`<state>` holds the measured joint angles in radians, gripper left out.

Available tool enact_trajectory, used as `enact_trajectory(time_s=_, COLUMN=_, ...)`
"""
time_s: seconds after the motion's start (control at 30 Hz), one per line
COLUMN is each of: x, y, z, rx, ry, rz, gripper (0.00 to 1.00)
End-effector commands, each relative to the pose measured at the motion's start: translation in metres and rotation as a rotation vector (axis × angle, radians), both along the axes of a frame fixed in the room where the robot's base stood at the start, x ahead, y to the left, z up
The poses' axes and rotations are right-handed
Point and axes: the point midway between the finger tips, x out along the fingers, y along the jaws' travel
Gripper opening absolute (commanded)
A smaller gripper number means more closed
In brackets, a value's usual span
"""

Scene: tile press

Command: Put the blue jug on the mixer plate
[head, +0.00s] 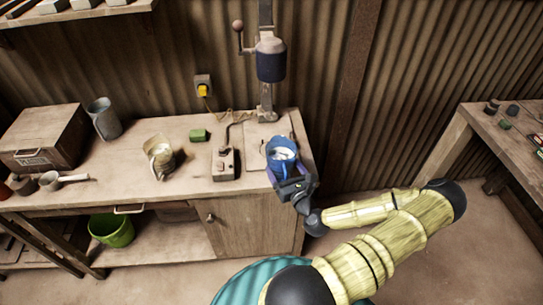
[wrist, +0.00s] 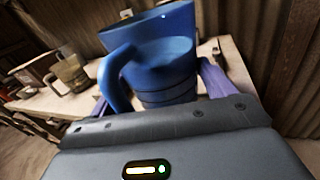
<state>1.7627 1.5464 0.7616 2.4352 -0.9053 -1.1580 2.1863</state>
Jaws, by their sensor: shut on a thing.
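The blue jug (head: 281,146) is at the bench's right end in the head view, with pale contents showing inside. It fills the middle of the wrist view (wrist: 165,75), its handle to the left. My gripper (head: 287,172) is shut on the jug, its purple fingers on either side in the wrist view (wrist: 160,88). The mixer (head: 271,60) has a dark motor on a vertical column behind the jug, with a lever at its left. A pale flat board (head: 262,130) lies below it. I cannot make out the mixer plate or whether the jug touches anything beneath.
A green bucket (head: 112,230) sits below. Another bench (head: 485,122) is at right.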

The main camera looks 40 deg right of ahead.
Motion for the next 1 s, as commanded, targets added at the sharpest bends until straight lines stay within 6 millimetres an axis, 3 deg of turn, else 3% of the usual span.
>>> enact_trajectory(time_s=0.2, x=-0.027, y=-0.02, z=-0.01, rx=-0.003, ry=-0.004, rz=-0.032, gripper=0.38)
enact_trajectory(time_s=0.6, x=-0.028, y=-0.022, z=-0.009, rx=-0.002, ry=-0.004, rz=-0.033, gripper=0.38)
enact_trajectory(time_s=0.77, x=-0.011, y=-0.026, z=-0.007, rx=-0.002, ry=-0.004, rz=-0.031, gripper=0.38)
enact_trajectory(time_s=1.0, x=0.035, y=-0.039, z=-0.005, rx=-0.003, ry=-0.005, rz=-0.031, gripper=0.38)
